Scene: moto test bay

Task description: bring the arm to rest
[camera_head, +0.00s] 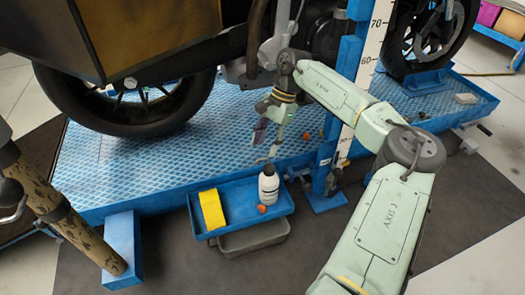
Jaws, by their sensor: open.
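My arm reaches in from the lower right, bent at the elbow, over the blue tread platform (200,150). My gripper (268,151) hangs at its end with its fingers pointing down, above and behind a white bottle (268,186) with a dark top. The fingers are apart, and I see nothing held between them. Overlap in the picture makes the exact height above the platform hard to tell.
A blue tray (282,207) at the platform's front edge holds the bottle, a yellow block (212,209) and a small orange piece (262,209). A motorcycle wheel (128,112) stands left. A scale post (366,65) rises close beside my arm. Dark floor (185,270) lies clear in front.

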